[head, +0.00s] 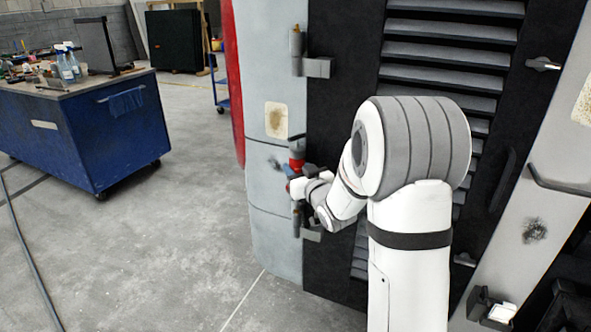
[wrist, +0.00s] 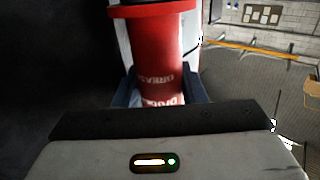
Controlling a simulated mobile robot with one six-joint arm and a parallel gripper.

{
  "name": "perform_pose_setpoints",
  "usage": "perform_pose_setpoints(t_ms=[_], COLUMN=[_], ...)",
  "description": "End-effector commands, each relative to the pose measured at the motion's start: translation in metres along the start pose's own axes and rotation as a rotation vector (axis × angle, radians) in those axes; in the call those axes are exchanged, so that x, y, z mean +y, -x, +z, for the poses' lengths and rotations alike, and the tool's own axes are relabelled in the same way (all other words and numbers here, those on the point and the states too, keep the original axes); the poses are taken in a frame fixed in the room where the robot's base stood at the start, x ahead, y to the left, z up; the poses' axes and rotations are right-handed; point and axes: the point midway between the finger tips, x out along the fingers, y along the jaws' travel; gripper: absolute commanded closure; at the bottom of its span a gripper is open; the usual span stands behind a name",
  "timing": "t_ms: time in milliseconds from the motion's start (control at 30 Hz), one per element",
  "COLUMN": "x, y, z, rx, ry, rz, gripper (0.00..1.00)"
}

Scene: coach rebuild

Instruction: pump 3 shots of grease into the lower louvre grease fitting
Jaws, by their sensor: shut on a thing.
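My gripper (head: 300,184) is shut on a red grease gun (head: 297,146), held roughly upright at the left edge of the dark louvred door. In the wrist view the gun's red barrel (wrist: 155,50), lettered GREASE, stands between my fingers. A dark lower part of the tool or hinge (head: 297,220) hangs below my gripper. It is close to the lower hinge bracket (head: 312,236), which is partly covered. The lower grease fitting cannot be made out, and I cannot tell whether the nozzle touches it.
An upper hinge bracket (head: 314,67) with a brass-coloured pin sticks out above. The louvres (head: 450,55) lie behind my arm. A blue workbench (head: 85,130) with bottles stands at the left. The concrete floor between is mostly clear, with a hose (head: 30,250) on it.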

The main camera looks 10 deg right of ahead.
Motion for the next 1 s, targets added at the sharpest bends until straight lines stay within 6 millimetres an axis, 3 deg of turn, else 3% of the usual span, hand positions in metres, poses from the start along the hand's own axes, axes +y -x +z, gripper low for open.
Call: perform_pose_setpoints(t_ms=[1000], x=[0.000], y=[0.001], z=[0.013], rx=[-0.008], ry=[-0.001], rz=[0.000], gripper=[0.90])
